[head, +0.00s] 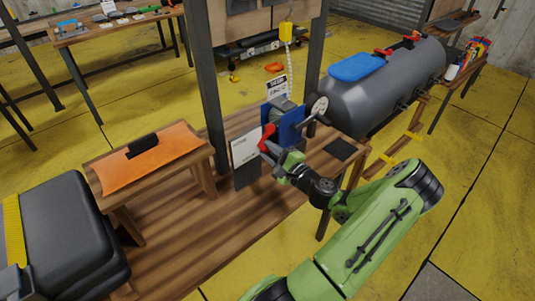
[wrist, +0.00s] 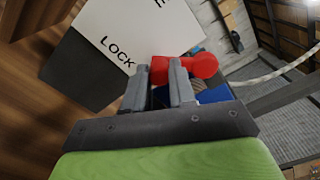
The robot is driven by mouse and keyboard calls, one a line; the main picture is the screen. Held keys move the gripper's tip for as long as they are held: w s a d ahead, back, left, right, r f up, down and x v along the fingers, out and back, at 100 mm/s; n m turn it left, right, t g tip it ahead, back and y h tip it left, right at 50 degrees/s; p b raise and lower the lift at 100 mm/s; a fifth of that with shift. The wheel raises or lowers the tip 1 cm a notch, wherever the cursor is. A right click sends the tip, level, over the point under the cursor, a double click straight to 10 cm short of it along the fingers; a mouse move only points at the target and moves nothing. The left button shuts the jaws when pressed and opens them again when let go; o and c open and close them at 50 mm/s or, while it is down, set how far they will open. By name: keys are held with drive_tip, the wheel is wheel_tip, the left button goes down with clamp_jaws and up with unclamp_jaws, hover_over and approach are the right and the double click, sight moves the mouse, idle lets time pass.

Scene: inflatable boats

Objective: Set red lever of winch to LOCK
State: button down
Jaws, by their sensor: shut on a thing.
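The winch (head: 290,123) stands on the wooden bench, with a blue frame and a crank wheel on its right. Its red lever (head: 267,137) is at the winch's left side, beside a white label plate (head: 246,147). In the wrist view the red lever (wrist: 203,66) lies between the fingertips of my gripper (wrist: 170,70), which is shut on it. The word LOCK shows on the white plate (wrist: 118,50), just left of the fingers. Another word at the plate's upper edge is cut off. My gripper (head: 280,160) partly hides the lever's lower part in the head view.
An orange pad (head: 152,160) lies on a small wooden stand to the left. A grey tank (head: 385,75) with a blue pad is behind right. A dark post (head: 208,80) rises behind the bench. The bench top (head: 190,240) in front is clear.

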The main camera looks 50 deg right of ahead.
drive_tip(key=shift+d+f, duration=0.1)
drive_tip(key=c, duration=0.9)
unclamp_jaws()
drive_tip(key=shift+c, duration=0.2)
drive_tip(key=shift+s, duration=0.1)
drive_tip(key=v, duration=1.5)
drive_tip(key=shift+s+p, duration=0.35)
drive_tip(key=shift+p, duration=0.1)
